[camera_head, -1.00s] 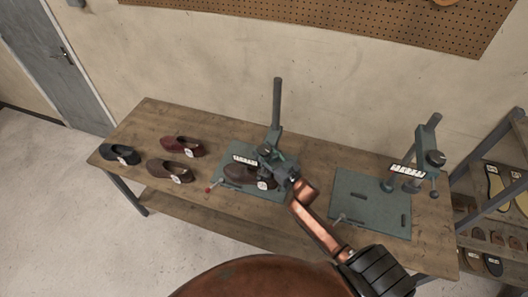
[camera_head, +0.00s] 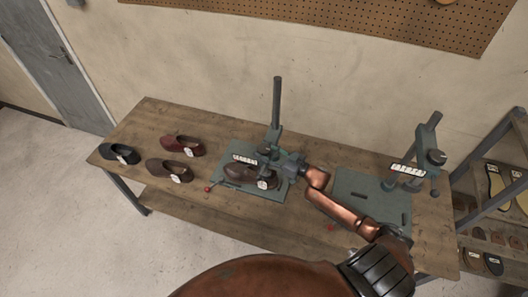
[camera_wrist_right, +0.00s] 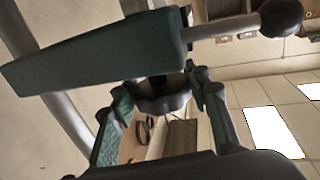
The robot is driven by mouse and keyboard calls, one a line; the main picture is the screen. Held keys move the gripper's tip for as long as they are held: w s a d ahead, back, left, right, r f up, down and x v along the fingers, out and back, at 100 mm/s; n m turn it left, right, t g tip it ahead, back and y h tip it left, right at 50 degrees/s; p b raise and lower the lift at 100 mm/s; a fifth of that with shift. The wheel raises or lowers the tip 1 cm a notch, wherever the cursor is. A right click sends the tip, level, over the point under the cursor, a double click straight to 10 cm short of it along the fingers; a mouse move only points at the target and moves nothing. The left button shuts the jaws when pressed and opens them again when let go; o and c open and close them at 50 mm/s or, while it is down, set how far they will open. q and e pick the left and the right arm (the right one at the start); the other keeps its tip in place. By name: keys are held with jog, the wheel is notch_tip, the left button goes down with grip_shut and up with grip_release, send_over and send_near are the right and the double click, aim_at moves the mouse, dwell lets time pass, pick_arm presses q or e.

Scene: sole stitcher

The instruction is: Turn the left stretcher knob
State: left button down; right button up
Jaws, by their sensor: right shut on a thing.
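The left stretcher stands mid-table in the head view, with a tall grey post (camera_head: 277,100), a white label strip (camera_head: 245,158) and a green base plate (camera_head: 228,158). A dark brown shoe (camera_head: 238,173) sits on that plate under the stretcher's head. My right gripper (camera_head: 277,157) reaches the head from the right and hides part of it. In the right wrist view, the dark lobed knob (camera_wrist_right: 162,97) is between the fingers of my right gripper (camera_wrist_right: 160,105), which is shut on it. The left gripper is out of view.
A second stretcher (camera_head: 427,140) stands at the right with an empty green plate (camera_head: 360,185). Red (camera_head: 184,144), brown (camera_head: 165,169) and black (camera_head: 118,153) shoes lie on the left of the table. A shelf rack (camera_head: 490,170) stands at the far right.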

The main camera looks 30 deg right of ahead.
jog(key=shift+y, duration=0.3)
jog(key=o, duration=1.2)
jog(key=shift+c, duration=0.2)
jog(key=v, duration=1.2)
jog(key=shift+r, duration=0.1)
